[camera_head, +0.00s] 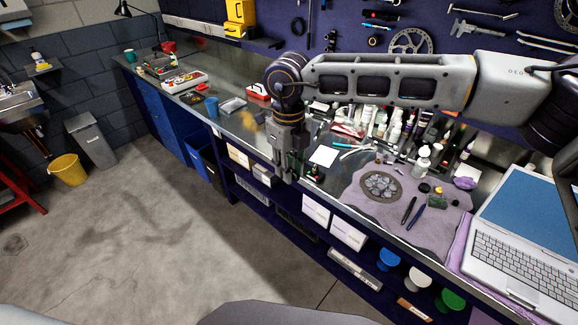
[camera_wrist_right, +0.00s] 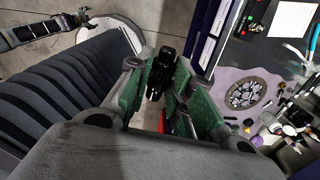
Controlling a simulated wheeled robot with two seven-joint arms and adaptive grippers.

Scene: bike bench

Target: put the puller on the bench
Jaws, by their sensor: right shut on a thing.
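My right gripper (camera_head: 290,176) hangs fingers-down at the front edge of the steel bench (camera_head: 228,122), near its middle in the head view. In the right wrist view the green-padded fingers (camera_wrist_right: 160,88) are shut on a black object, which I take to be the puller (camera_wrist_right: 165,68). It sticks out past the fingertips; part of it is hidden between the pads. In the head view the gripper hides most of it, and I cannot tell whether it touches the bench. What looks like my left gripper (camera_wrist_right: 74,19) shows small at the upper left of the wrist view, its jaws unclear.
A white card (camera_head: 323,156) lies right of the gripper. Beyond it are a purple cloth (camera_head: 360,205) with a round metal part (camera_head: 381,186), many bottles and a laptop (camera_head: 525,230). Boxes (camera_head: 348,234) stand on the shelf below. Bare steel shows left of the gripper.

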